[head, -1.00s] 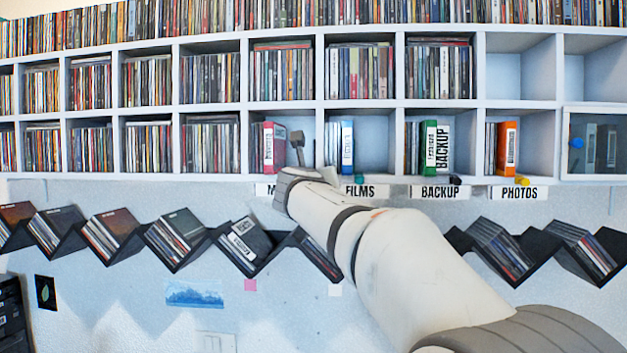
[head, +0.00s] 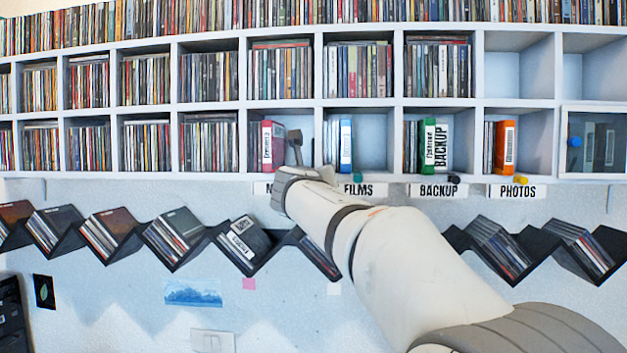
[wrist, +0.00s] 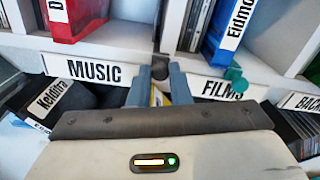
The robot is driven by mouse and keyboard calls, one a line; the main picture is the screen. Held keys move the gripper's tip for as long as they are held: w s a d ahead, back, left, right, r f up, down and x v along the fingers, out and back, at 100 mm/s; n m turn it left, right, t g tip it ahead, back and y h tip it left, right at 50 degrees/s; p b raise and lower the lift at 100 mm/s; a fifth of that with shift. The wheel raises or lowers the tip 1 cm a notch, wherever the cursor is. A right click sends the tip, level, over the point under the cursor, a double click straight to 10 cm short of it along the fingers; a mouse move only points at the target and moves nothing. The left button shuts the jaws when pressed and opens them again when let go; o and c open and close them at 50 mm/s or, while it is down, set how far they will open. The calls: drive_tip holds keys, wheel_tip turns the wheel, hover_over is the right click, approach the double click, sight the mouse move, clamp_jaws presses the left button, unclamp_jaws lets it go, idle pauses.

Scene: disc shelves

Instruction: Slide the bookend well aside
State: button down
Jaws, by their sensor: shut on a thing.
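In the wrist view, the two grey-blue fingers of my gripper (wrist: 160,88) reach to the shelf's front edge between the MUSIC and FILMS labels. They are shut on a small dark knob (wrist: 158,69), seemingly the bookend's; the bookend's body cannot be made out. In the head view, my gripper end (head: 296,160) is in front of the MUSIC compartment's right side, and my arm hides the knob there. A red labelled case (head: 267,146) stands at the left of that compartment; it also shows in the wrist view (wrist: 80,15).
The MUSIC label (wrist: 95,70) is left of my fingers. The FILMS label (wrist: 222,89) and a teal knob (wrist: 236,76) are close on the right. A blue case (head: 346,147) stands beyond the divider. A zigzag rack with discs (head: 245,245) hangs below.

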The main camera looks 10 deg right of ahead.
drive_tip(key=shift+w+a, duration=0.1)
drive_tip(key=shift+a, duration=0.15)
drive_tip(key=c, duration=1.3)
unclamp_jaws()
drive_tip(key=shift+c, duration=0.2)
drive_tip(key=b+v, duration=0.1)
drive_tip(key=v, duration=0.7)
drive_tip(key=shift+b, duration=0.4)
drive_tip(key=shift+d, duration=0.1)
